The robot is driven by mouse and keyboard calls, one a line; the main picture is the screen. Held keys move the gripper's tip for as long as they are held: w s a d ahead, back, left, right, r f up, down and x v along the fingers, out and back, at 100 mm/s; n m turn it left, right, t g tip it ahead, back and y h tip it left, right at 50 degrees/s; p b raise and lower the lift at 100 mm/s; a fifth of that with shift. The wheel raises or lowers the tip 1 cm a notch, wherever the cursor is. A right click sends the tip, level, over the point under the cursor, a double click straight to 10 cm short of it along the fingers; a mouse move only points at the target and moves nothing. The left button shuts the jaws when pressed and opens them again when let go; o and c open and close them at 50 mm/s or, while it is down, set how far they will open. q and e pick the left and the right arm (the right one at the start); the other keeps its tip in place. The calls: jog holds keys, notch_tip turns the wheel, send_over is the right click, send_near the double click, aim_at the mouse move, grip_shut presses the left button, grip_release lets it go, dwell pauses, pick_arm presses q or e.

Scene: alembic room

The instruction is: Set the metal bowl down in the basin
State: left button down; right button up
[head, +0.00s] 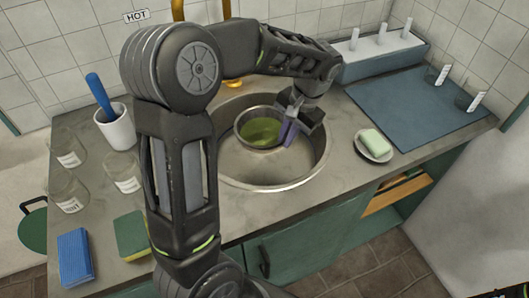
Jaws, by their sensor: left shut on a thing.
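The metal bowl (260,128) with green contents is over the round metal basin (300,178), towards its back. I cannot tell whether the bowl touches the basin floor. My left gripper (288,128) is shut on the bowl's right rim. My left arm crosses the view and hides the left part of the basin.
A soap dish with soap (374,145) sits right of the basin, near a blue mat (415,108) with glasses. A grey-blue box (380,56) stands at the back.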

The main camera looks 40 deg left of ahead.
pick_arm(q)
jog(key=shift+s+r, duration=0.1)
jog(key=d+x, duration=0.1)
jog(key=x, duration=0.5)
jog(key=shift+w+d+f, duration=0.15)
jog(key=shift+w+f, duration=0.1)
jog(key=shift+w, duration=0.05)
jog(key=shift+d+p+x, duration=0.15)
jog(key=shift+d+x, duration=0.05)
jog(key=shift+x, duration=0.7)
jog(key=shift+d+p+x, duration=0.15)
jog(key=shift+d+x, duration=0.05)
jog(key=shift+x, duration=0.75)
jog(key=shift+w+f, duration=0.1)
jog(key=shift+w, duration=0.1)
jog(key=shift+f, duration=0.15)
jog(key=c, duration=1.5)
grip_release()
jog(key=shift+c, duration=0.2)
